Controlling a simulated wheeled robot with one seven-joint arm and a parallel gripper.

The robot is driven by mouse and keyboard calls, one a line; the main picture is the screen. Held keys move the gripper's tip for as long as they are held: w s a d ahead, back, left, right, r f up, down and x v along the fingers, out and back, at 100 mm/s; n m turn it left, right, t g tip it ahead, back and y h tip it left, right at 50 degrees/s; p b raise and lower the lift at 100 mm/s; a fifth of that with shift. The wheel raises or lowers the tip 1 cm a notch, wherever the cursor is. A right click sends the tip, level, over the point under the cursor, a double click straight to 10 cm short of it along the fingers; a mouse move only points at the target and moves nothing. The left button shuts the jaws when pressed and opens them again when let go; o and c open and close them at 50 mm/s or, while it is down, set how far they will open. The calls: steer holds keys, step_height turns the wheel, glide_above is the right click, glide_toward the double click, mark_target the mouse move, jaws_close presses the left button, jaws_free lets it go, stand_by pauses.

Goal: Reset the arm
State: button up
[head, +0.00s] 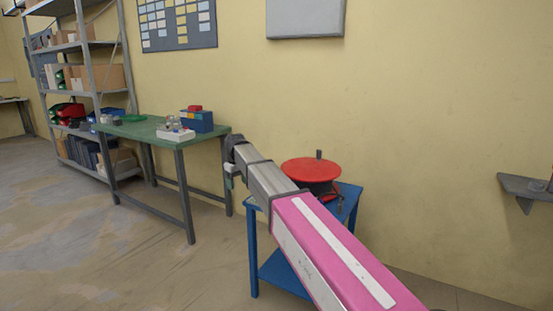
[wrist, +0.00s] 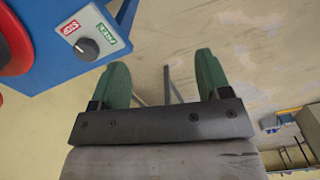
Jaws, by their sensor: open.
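My arm reaches out from the lower right in the head view, over the blue stand. My gripper (wrist: 162,85) shows in the wrist view with its two green fingers spread wide apart and nothing between them.
A blue stand (head: 254,255) with a red round plate (head: 311,170) is close beside my arm. Its control panel with a black knob (wrist: 89,50) shows in the wrist view. A green table (head: 145,128) holds boxes. A grey wall shelf (head: 525,188) is at right. Floor at left is clear.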

steer(key=s+d+f+m, duration=0.2)
steer(key=s+d+f, duration=0.2)
steer(key=d+f, duration=0.4)
steer(key=s+d+f+m, duration=0.2)
steer(key=s+d+f, duration=0.35)
steer(key=d, duration=0.45)
steer(key=s+d+f+m, duration=0.2)
steer(key=s+d+f, duration=0.3)
steer(key=s+d, duration=0.3)
steer(key=s+d+f+m, duration=0.3)
steer(key=s+d+f, duration=0.3)
steer(key=s+d, duration=0.2)
steer(key=shift+d, duration=0.75)
steer(key=shift+f, duration=0.1)
